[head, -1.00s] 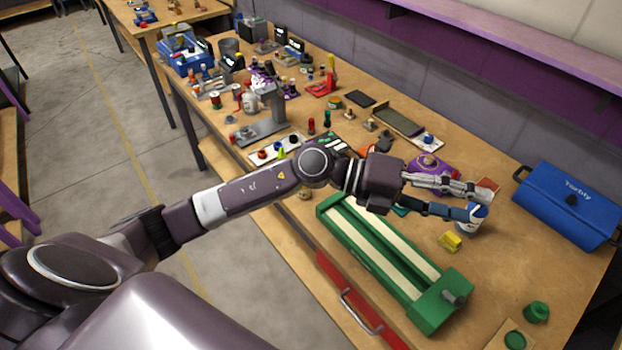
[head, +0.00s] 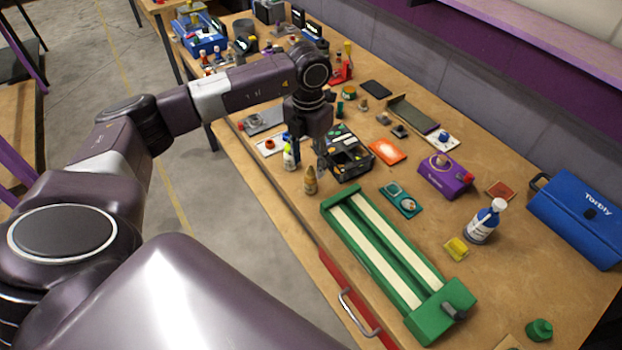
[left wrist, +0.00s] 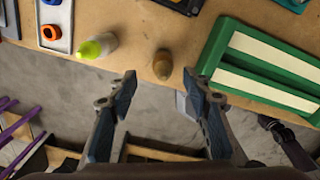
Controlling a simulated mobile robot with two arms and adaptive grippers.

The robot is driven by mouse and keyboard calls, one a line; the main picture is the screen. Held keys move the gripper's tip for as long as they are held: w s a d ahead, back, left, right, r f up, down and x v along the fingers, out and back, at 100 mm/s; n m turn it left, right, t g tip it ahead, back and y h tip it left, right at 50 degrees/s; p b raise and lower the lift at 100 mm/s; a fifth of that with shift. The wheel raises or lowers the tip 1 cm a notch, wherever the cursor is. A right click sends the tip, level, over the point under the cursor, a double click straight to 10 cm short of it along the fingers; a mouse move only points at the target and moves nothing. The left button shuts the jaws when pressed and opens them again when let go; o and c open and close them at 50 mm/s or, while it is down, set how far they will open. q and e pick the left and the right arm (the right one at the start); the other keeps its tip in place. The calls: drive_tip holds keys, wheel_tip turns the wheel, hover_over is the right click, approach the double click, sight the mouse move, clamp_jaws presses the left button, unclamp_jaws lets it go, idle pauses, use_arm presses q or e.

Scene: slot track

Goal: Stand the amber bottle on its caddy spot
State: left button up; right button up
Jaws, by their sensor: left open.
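The amber bottle (head: 310,181) stands on the bench near its front edge, left of the green slotted track. In the left wrist view the amber bottle (left wrist: 162,64) lies ahead, between the lines of the two fingers. My left gripper (head: 306,158) is open and empty, just behind the bottle in the head view; its fingertips (left wrist: 159,79) do not appear to touch it. The black caddy (head: 367,168), with several compartments, stands right behind the bottle. I cannot tell which spot is the bottle's. My right gripper is not in view.
A white bottle with a yellow-green cap (left wrist: 97,46) stands left of the amber bottle. The green track (head: 345,232) is to the right.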

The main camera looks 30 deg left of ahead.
sight(311, 170)
use_arm(q)
drive_tip(key=f, duration=0.1)
drive_tip(key=f+p, duration=0.1)
drive_tip(key=f, duration=0.1)
drive_tip(key=shift+w+d+f, duration=0.25)
drive_tip(key=shift+f, duration=0.45)
drive_tip(key=shift+c, duration=0.3)
clamp_jaws()
drive_tip(key=shift+r, duration=0.1)
